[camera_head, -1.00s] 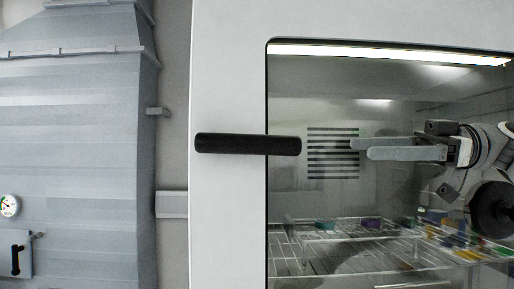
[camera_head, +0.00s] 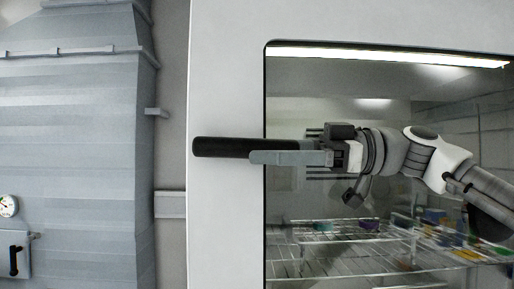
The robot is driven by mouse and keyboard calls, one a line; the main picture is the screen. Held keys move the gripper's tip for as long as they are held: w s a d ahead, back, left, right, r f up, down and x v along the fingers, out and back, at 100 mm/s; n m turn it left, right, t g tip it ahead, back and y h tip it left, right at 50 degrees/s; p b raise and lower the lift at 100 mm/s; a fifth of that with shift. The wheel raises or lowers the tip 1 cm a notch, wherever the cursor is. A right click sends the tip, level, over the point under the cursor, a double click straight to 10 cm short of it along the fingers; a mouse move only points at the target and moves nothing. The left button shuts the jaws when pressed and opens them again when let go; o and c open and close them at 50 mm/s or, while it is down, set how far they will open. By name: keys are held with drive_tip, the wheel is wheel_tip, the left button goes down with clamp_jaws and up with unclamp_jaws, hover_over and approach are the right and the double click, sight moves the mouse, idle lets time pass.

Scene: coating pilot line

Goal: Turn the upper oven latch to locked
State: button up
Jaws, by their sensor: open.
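The upper oven latch (camera_head: 222,147) is a black bar lying horizontal across the left edge of the oven's window opening. My gripper (camera_head: 256,153) comes in from the right at the height of the latch. Its jaws are open. One pale grey finger shows in front of the lower edge of the latch's right half. The other finger cannot be made out and seems hidden behind the latch or the near finger. I cannot tell whether either finger touches the latch.
The white oven front (camera_head: 228,60) surrounds a large window. Inside show wire racks (camera_head: 330,265) with small coloured items. At the left stands a grey metal housing (camera_head: 75,150) with a round gauge (camera_head: 8,206) and a small black handle (camera_head: 15,260).

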drive_tip(key=shift+a, duration=0.95)
drive_tip(key=shift+c, duration=0.2)
clamp_jaws()
drive_tip(key=shift+w, duration=0.1)
idle(0.5)
